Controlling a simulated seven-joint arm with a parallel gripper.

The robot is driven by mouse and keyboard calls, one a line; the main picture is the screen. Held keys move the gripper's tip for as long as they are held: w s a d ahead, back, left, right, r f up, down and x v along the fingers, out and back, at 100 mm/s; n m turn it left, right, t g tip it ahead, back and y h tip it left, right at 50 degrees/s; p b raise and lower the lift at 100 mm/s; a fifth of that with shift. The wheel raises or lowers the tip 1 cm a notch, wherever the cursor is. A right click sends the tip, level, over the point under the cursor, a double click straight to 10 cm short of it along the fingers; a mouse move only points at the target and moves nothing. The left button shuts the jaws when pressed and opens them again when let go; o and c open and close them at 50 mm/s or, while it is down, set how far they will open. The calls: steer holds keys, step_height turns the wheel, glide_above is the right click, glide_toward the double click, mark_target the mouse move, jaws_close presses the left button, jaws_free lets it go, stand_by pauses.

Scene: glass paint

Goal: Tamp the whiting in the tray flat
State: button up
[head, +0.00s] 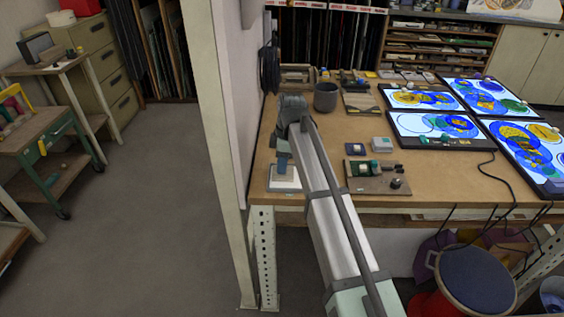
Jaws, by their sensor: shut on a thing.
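A small, pale tray (287,185) sits at the near left corner of the workbench. White whiting shows in it, too small to judge how level it is. My arm link hides part of the bench just right of the tray, and the fingers are hard to make out.
A dark grey pot (326,97) stands behind my arm. A wooden board with tools (376,178) and a small pale box (382,144) lie to the right. Lit panels with coloured glass (433,126) fill the right side. A pale post (222,150) stands left of the bench.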

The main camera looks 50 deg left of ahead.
steer(key=shift+r, duration=0.1)
steer(key=shift+r, duration=1.1)
steer(key=shift+d, duration=0.1)
steer(key=shift+s+d, duration=0.8)
steer(key=shift+s, duration=0.05)
steer(key=shift+f, duration=0.15)
steer(key=shift+f, duration=0.8)
steer(key=shift+f, duration=0.25)
stand_by(0.5)
